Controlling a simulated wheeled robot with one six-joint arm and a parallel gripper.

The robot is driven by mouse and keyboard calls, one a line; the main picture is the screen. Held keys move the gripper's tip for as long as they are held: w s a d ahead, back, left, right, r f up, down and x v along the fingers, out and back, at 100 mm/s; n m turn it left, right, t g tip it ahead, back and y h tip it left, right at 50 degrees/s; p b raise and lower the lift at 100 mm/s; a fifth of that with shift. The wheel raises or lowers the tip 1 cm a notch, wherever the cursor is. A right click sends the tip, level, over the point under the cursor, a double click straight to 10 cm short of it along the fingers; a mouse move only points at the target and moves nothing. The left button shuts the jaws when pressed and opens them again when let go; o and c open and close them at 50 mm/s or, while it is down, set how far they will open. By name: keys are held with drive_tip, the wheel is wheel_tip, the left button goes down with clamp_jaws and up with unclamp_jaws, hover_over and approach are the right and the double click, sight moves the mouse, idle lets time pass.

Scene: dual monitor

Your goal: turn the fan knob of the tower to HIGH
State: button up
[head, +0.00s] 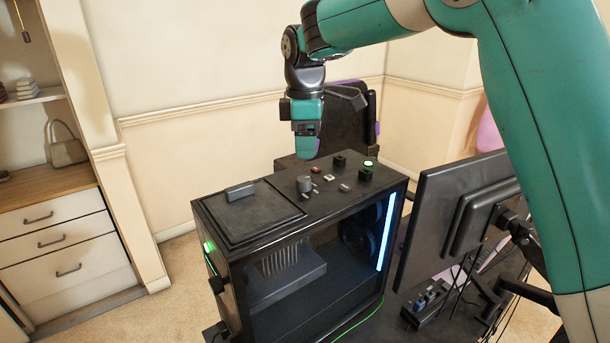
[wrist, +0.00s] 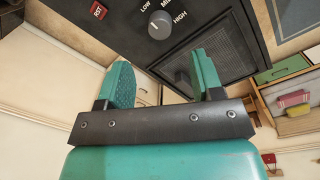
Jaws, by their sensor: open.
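The black computer tower (head: 240,228) stands in the middle of the head view with controls on its top. The fan knob (head: 304,184) is a round grey dial there. In the wrist view the knob (wrist: 160,24) has a small pale mark, with LOW at its upper left, a partly cut-off label starting with M above, and HIGH at its right. I cannot tell surely which label the mark faces. My gripper (head: 308,152) points down above the tower top, near the knob. In the wrist view its two green fingers (wrist: 161,62) are apart with nothing between them; the knob lies beyond their tips.
A red RST button (wrist: 98,11) sits beside the knob. A raised vent panel (head: 260,212) lies left of the knob. A monitor (head: 450,220) stands close on the right.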

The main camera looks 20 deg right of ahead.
sight(305, 179)
drive_tip(key=f+p, duration=0.1)
drive_tip(key=f, duration=0.3)
drive_tip(key=f+p, duration=0.1)
drive_tip(key=f, duration=0.4)
drive_tip(key=shift+w+d, duration=0.1)
drive_tip(key=shift+w, duration=0.1)
drive_tip(key=shift+r, duration=0.1)
drive_tip(key=c, duration=0.9)
